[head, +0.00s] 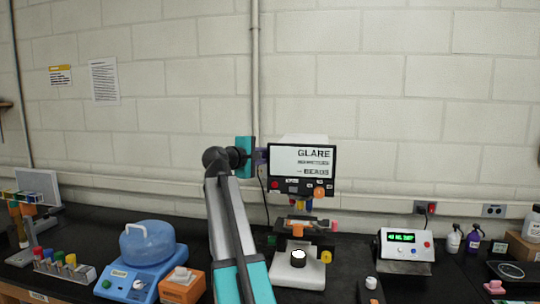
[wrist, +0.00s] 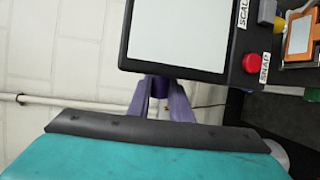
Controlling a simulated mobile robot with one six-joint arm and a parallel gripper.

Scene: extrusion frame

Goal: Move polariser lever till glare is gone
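The instrument with a screen (head: 303,165) stands above the bench at centre; its display reads GLARE in large letters, with smaller text below. My gripper (head: 262,156) is at the left side of this screen housing, its purple fingers pointing right. In the wrist view my purple fingers (wrist: 159,92) reach the edge of the screen housing (wrist: 180,35). A small dark purple piece (wrist: 158,86), perhaps the polariser lever, lies between the fingertips and nearly fills the gap. I cannot tell whether the fingers press on it. The lever's far end is hidden.
A red button (wrist: 251,63) sits on the housing close to my fingers. A blue unit with a domed cover (head: 147,244) stands left, a display box (head: 405,245) right. The wall is behind.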

